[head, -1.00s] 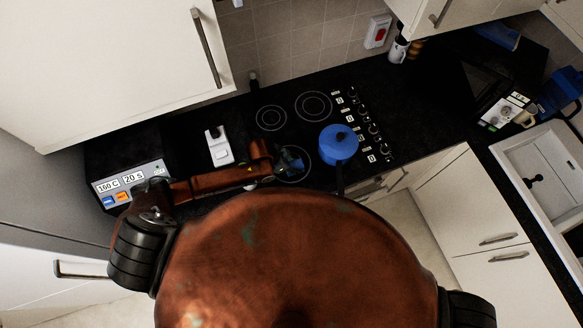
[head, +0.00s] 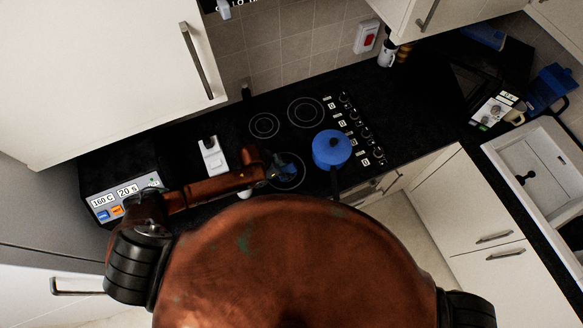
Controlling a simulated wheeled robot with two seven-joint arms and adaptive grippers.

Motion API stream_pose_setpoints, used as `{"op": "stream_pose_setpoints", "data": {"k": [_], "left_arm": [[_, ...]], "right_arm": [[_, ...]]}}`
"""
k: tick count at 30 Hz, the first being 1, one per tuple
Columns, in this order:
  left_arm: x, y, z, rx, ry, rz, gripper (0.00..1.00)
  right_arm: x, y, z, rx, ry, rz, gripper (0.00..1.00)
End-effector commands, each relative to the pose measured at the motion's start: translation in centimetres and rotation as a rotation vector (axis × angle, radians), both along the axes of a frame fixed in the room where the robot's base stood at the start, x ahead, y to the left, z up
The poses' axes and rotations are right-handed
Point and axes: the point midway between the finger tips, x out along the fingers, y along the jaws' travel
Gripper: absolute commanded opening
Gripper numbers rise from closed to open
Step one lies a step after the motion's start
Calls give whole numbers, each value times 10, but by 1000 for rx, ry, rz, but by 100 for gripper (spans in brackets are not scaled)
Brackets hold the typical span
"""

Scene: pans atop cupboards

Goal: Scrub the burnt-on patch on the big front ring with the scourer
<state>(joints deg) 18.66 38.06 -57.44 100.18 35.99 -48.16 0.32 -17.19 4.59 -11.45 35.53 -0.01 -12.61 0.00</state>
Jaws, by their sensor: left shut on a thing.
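The hob's front-left ring (head: 299,181) shows as a pale circle on the black glass, partly covered by my left gripper. My left gripper (head: 278,172) is low over the left part of this ring and shut on a small, dark bluish thing, likely the scourer. The scourer is too small and shaded to make out clearly, and I cannot tell whether it touches the glass. The burnt-on patch cannot be made out. My right gripper is not in view.
A blue lidded pan (head: 331,149) stands just right of the ring, its handle towards the front. Control knobs (head: 365,131) line the hob's right side. A white device (head: 213,157) lies left of the hob. A display box (head: 122,197) stands at the far left.

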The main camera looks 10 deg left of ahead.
Motion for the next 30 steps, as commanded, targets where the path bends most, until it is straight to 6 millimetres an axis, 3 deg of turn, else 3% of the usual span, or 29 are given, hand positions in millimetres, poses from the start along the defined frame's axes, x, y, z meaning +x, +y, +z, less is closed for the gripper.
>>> {"op": "stream_pose_setpoints", "data": {"k": [19, 30], "left_arm": [[-26, 35, -2, 8, 8, 1, 7], [-12, 14, 0, 2, 4, 0, 7]], "right_arm": [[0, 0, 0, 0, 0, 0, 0], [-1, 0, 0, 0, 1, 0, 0]]}}
